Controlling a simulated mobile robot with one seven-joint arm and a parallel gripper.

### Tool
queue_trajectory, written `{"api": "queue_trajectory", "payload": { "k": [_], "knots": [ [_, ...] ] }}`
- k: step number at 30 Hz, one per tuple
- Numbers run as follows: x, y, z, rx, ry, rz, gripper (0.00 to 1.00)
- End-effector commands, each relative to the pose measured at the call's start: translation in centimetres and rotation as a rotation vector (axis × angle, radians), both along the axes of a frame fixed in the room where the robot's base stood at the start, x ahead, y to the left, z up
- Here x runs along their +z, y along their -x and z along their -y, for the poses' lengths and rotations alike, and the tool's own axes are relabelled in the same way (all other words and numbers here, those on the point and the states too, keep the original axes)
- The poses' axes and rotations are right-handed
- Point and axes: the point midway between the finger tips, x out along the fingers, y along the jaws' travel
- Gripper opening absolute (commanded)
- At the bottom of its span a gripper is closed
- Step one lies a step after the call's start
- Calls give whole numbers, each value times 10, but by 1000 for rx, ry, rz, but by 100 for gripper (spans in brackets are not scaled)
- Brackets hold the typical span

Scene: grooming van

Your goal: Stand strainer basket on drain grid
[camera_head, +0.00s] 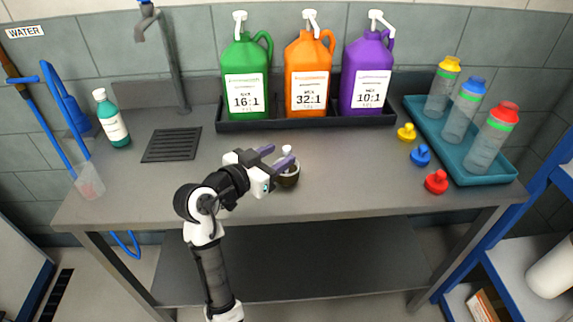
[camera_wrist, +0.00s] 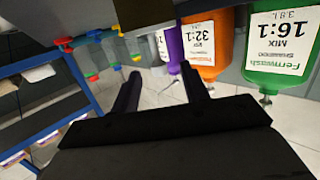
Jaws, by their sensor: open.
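The strainer basket (camera_head: 289,180) is a small dark round cup with a pale rim and a white knob on top. It stands on the grey counter, right of centre. My gripper (camera_head: 279,155) is open, its two purple fingers close to the knob in the head view. I cannot tell whether they touch it or how high they are. In the wrist view my open gripper (camera_wrist: 162,88) shows nothing between its fingers, and the basket is not visible there. The drain grid (camera_head: 172,145) is a dark slatted square lying on the counter at the left, with nothing on it.
Green (camera_head: 245,80), orange (camera_head: 308,75) and purple (camera_head: 367,75) jugs stand in a black tray behind. A tap (camera_head: 174,60) rises behind the grid, and a green bottle (camera_head: 111,120) stands left. Coloured caps (camera_head: 420,155) and a teal bottle tray (camera_head: 485,165) are right.

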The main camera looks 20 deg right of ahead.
Motion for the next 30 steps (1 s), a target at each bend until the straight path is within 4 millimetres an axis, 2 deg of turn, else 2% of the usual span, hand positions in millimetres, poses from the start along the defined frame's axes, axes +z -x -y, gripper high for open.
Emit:
{"api": "queue_trajectory", "payload": {
  "k": [5, 13, 22, 23, 30],
  "knots": [
    [0, -5, 11, -2, 1, -2, 45],
    [-6, -22, 44, -1, 0, -1, 45],
    [-10, -26, 50, 2, 0, 0, 45],
    [-10, -26, 50, 2, 0, 0, 44],
    [-10, -26, 50, 2, 1, 1, 12]
  ]
}}
